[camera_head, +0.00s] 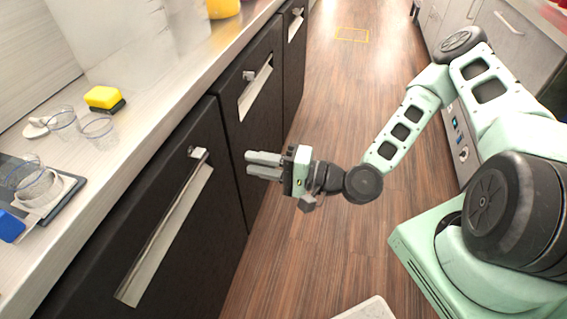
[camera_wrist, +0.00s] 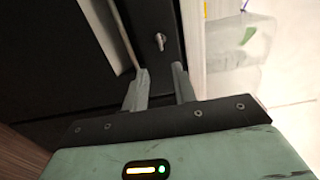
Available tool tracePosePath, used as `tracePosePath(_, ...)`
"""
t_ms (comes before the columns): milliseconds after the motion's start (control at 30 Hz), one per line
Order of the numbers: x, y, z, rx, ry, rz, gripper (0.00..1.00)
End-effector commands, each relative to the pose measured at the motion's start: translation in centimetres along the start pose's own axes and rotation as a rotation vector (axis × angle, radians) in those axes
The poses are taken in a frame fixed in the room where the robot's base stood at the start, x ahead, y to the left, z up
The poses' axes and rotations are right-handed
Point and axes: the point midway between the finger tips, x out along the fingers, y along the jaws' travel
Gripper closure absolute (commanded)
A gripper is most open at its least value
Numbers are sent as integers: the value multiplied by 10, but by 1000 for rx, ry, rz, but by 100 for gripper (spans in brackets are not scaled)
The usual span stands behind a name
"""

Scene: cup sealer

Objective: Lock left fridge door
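The nearest black fridge door (camera_head: 120,215) is under the counter at lower left in the head view. It has a long silver handle (camera_head: 165,235) and a small metal lock (camera_head: 198,153) near its top edge. My gripper (camera_head: 250,164) is in front of the doors, fingers pointing left, apart from the lock. In the wrist view my gripper (camera_wrist: 160,78) is open and empty. A small metal lock piece (camera_wrist: 160,41) on a black door lies beyond the gap between the fingers, and a silver handle (camera_wrist: 104,30) runs to its left.
A middle black door (camera_head: 258,125) and a further one (camera_head: 292,70) continue along the counter (camera_head: 165,130). Clear cups (camera_head: 98,128) and a yellow sponge (camera_head: 104,97) stand on the counter.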

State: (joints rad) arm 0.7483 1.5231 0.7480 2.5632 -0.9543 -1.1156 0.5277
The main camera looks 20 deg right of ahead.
Motion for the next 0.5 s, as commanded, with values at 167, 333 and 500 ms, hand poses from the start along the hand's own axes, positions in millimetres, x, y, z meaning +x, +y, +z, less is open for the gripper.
tracePosePath(167, -25, -6, 0, 2, 3, 1, 73)
tracePosePath(333, -45, -3, -1, 0, 2, 0, 73)
tracePosePath(500, -52, -1, 0, -1, 0, -1, 73)
